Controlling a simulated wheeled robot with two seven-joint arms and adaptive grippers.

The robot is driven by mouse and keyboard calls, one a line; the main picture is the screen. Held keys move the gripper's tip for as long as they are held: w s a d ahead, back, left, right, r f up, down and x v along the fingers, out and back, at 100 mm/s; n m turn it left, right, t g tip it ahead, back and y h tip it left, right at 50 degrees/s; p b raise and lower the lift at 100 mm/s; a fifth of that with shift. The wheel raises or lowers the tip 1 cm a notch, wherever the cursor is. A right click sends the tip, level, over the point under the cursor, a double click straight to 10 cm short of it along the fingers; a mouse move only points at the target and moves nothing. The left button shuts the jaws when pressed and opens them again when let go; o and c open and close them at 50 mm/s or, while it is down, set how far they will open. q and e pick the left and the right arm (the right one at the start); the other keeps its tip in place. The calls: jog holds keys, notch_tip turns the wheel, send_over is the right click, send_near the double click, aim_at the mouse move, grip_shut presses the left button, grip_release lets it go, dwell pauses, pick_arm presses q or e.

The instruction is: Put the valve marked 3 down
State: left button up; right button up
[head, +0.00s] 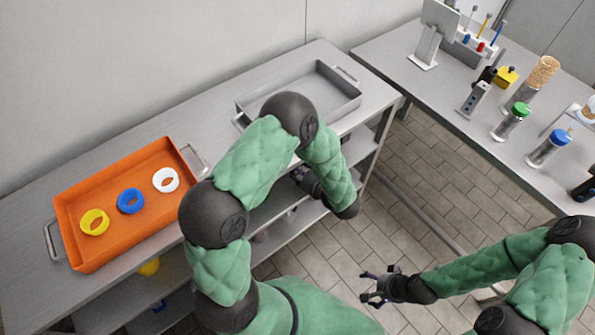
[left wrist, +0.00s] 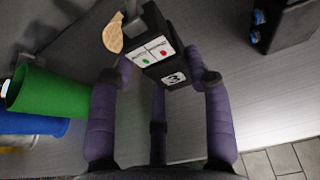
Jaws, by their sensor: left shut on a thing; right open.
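The valve marked 3 (left wrist: 165,52) is a black block with a white label bearing a green and a red dot, and a 3 on its end face. In the left wrist view, the purple-padded fingers of my left gripper (left wrist: 160,82) are shut on it. Whether the valve touches the grey surface beyond, I cannot tell. In the head view my left gripper (head: 305,180) is mostly hidden behind my left arm, by the shelves under the table, and the valve is not visible. My right gripper (head: 378,287) is open and empty above the floor.
In the left wrist view, a green cup (left wrist: 48,92) and a blue one (left wrist: 30,124) lie left, and a black block (left wrist: 283,20) stands upper right. On the table are an orange tray (head: 78,235) with three rings and an empty grey tray (head: 335,88).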

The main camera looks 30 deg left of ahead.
pick_arm(q)
jog(key=shift+f, duration=0.15)
jog(key=shift+f, duration=0.15)
jog(key=o, duration=1.2)
jog(key=shift+r, duration=0.2)
jog(key=shift+d+r+p, duration=0.2)
jog(key=shift+d+p, duration=0.1)
jog(key=shift+d, duration=0.05)
jog(key=p+v, duration=0.3)
jog(key=v, duration=0.8)
jog(key=shift+s+d, duration=0.1)
jog(key=shift+s, duration=0.05)
